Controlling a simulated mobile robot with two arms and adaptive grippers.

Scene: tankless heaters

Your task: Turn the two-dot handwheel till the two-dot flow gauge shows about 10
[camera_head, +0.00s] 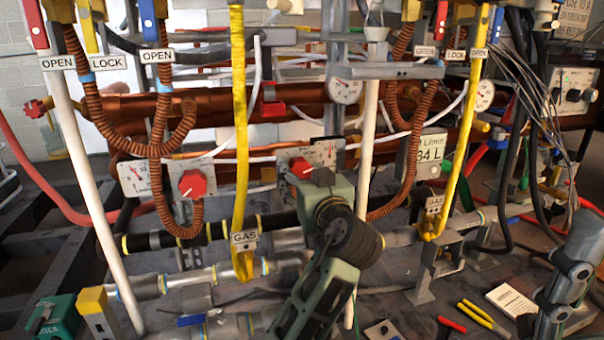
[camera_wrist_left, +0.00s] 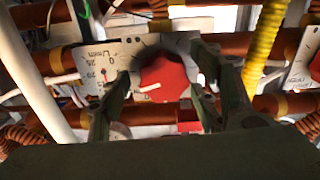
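A red handwheel (camera_head: 301,167) sits on a white plate in the middle of the head view, with a dial gauge (camera_head: 325,151) just right of it. My left gripper (camera_head: 319,178) is in front of this wheel and partly covers it. In the left wrist view, the red wheel (camera_wrist_left: 163,80) lies between the spread fingers of my left gripper (camera_wrist_left: 160,92); firm contact does not show. Its gauge (camera_wrist_left: 97,65) appears upside down there, and the needle reading is unclear. A second red handwheel (camera_head: 192,183) has its gauge (camera_head: 134,178) at left. My right gripper is not seen.
A yellow gas hose (camera_head: 240,110) hangs left of the middle wheel, and a white pipe (camera_head: 369,130) stands to its right. Corrugated copper hoses (camera_head: 405,170) flank them. Red and yellow pliers (camera_head: 478,315) and a white booklet (camera_head: 512,299) lie at the lower right.

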